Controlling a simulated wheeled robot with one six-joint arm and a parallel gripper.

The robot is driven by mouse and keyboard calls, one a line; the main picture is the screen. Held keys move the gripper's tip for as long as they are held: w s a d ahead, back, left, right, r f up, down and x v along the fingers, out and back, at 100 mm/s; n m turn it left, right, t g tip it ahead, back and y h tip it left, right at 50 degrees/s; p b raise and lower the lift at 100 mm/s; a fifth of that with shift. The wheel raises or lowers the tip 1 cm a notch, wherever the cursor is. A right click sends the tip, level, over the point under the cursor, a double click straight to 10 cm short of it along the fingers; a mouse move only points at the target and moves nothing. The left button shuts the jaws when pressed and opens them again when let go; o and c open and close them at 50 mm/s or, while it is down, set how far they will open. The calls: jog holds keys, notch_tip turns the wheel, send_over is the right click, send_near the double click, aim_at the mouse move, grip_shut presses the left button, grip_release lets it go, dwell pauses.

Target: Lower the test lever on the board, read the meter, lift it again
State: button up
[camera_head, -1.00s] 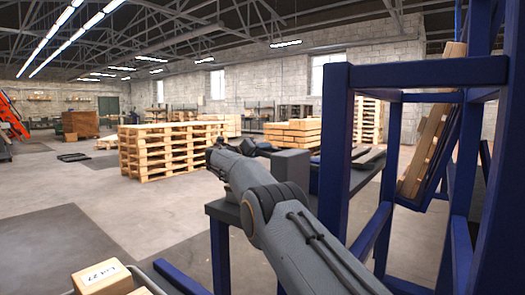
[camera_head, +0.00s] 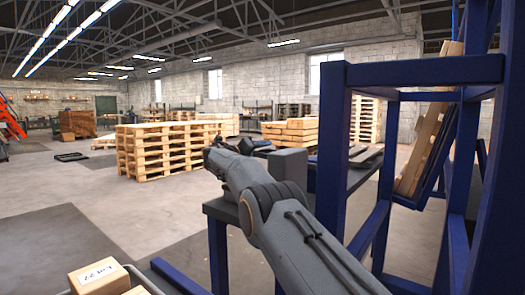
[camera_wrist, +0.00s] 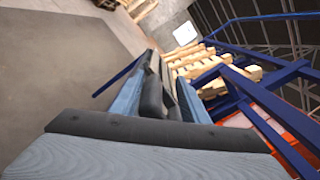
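I cannot make out the test lever, the board or the meter in either view. In the head view my arm reaches forward from the bottom right, and its far end points away beside a blue frame, so the fingers do not show clearly. In the wrist view my gripper (camera_wrist: 165,88) extends from the bottom towards the middle, with dark pads between pale blue-grey sides. The pads lie close together, and I cannot tell whether they touch. I see no object clearly held.
A blue steel frame (camera_head: 334,150) stands close on the right, with tilted pallet boards (camera_head: 428,140) in it. Pallet stacks (camera_head: 165,150) stand beyond. A labelled carton (camera_head: 98,277) is at bottom left. A white panel (camera_wrist: 185,33) shows in the wrist view. Open floor lies left.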

jog(key=shift+r, duration=0.15)
jog(key=shift+s+a+p, duration=0.35)
jog(key=shift+s+a, duration=0.05)
jog(key=p+v, duration=0.1)
jog(key=v, duration=0.5)
jog(key=shift+s+p, duration=0.3)
jog(key=shift+p, duration=0.05)
jog(key=shift+a, duration=0.15)
jog(key=shift+s+a, duration=0.1)
jog(key=p+v, duration=0.5)
jog(key=v, duration=0.3)
jog(key=shift+s+a, duration=0.2)
jog(key=shift+s, duration=0.1)
jog(key=shift+p, duration=0.35)
